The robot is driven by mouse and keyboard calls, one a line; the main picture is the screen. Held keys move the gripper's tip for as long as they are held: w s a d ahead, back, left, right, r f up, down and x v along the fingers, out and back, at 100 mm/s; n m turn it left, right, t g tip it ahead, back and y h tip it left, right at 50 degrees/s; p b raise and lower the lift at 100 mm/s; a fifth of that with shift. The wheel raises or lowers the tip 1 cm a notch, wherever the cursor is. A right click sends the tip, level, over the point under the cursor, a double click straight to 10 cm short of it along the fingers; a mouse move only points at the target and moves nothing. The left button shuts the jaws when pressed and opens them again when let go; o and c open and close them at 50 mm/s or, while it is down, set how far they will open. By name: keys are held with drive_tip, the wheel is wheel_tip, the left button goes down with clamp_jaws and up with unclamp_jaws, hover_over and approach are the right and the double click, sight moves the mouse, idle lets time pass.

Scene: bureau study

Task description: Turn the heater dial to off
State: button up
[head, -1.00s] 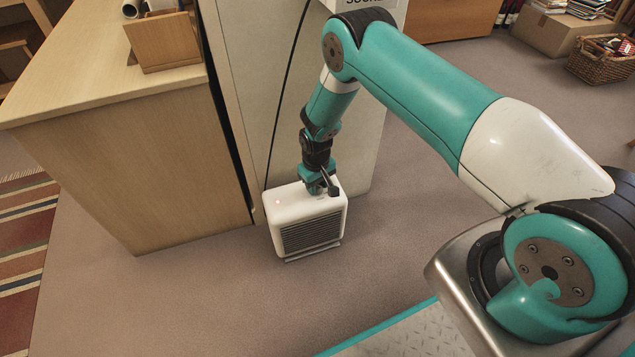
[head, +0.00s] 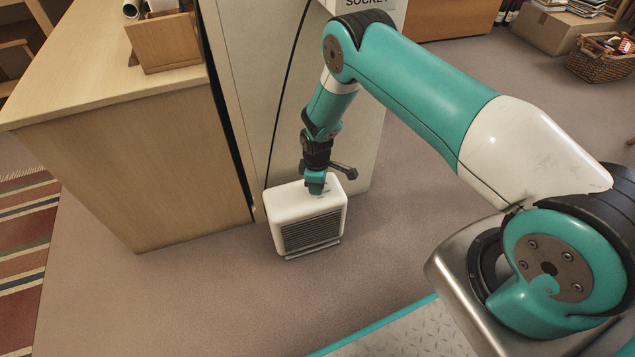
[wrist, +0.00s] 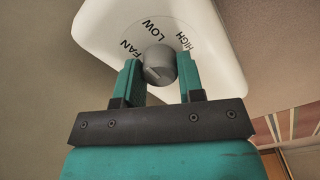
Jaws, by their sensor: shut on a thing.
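The white heater (head: 290,205) stands upright on the floor, with a dark slatted grille on its front. In the wrist view its white top (wrist: 220,70) carries a round grey dial (wrist: 160,62) with the words FAN, LOW and HIGH around its far side. A pale pointer line on the dial slants toward the lower left of the picture, away from those words. My gripper (head: 316,188) points down onto the heater's top and is shut on the dial, one finger on each side. The dial is hidden in the head view, and any marking on its near side is covered.
A wooden desk (head: 140,180) stands to the left, with a wooden box (head: 165,45) on it. A pale panel (head: 240,90) with a black cable (head: 285,95) rises behind the heater. The carpet (head: 210,290) in front is clear.

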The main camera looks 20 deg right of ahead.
drive_tip(key=shift+n, duration=0.3)
drive_tip(key=o, duration=0.9)
drive_tip(key=shift+r, duration=0.1)
wheel_tip(320, 180, up, 17)
drive_tip(key=p, duration=0.5)
drive_tip(key=shift+s+r, duration=0.1)
drive_tip(key=shift+s, duration=0.05)
